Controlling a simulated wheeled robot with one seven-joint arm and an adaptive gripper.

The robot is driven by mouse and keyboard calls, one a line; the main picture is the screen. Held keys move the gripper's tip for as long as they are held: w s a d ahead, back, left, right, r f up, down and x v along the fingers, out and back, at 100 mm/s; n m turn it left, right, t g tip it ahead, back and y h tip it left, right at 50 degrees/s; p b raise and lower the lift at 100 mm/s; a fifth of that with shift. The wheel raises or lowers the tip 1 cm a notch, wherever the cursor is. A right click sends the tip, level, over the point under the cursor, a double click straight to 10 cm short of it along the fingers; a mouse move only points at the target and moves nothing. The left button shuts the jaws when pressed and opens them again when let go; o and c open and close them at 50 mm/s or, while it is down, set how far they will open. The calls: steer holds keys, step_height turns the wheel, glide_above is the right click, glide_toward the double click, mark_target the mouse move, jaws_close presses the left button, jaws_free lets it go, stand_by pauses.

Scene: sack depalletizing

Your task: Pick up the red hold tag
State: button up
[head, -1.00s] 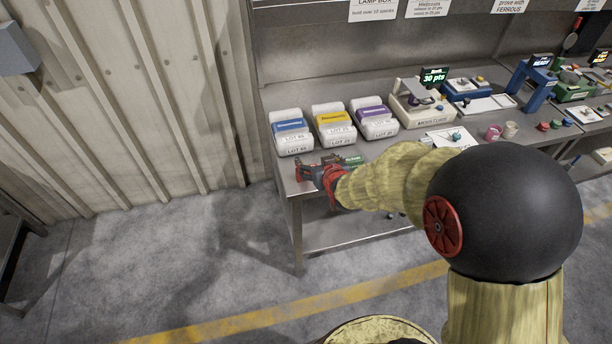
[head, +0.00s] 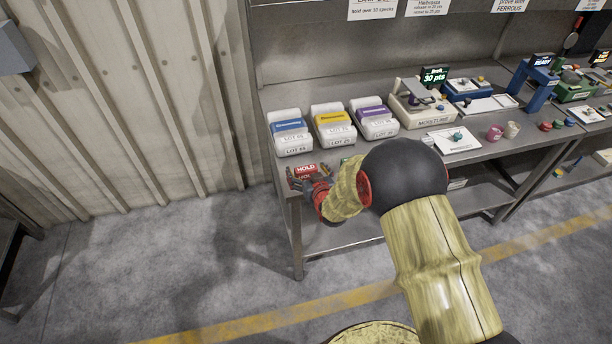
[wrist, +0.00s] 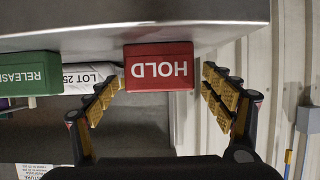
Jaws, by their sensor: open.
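The red hold tag (wrist: 159,78) shows in the wrist view as a red block with "HOLD" in white, upside down there. It also shows in the head view (head: 306,169), on the bench's front left corner area in front of the sacks. My gripper (wrist: 172,92) is open, with one finger to each side of the tag in the wrist view and a gap on both sides. In the head view my gripper (head: 309,187) is at the front edge of the bench beside the tag. Whether the fingers touch the tag cannot be told.
A green release tag (wrist: 30,73) lies beside the red one. Blue-labelled (head: 291,132), yellow-labelled (head: 333,124) and purple-labelled (head: 374,117) sacks stand behind on the bench. A moisture device (head: 422,108) is to their right. The floor in front is clear.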

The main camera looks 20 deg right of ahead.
steer(key=shift+w+f, duration=0.1)
steer(key=shift+w, duration=0.25)
steer(key=shift+c, duration=0.8)
steer(key=c, duration=1.1)
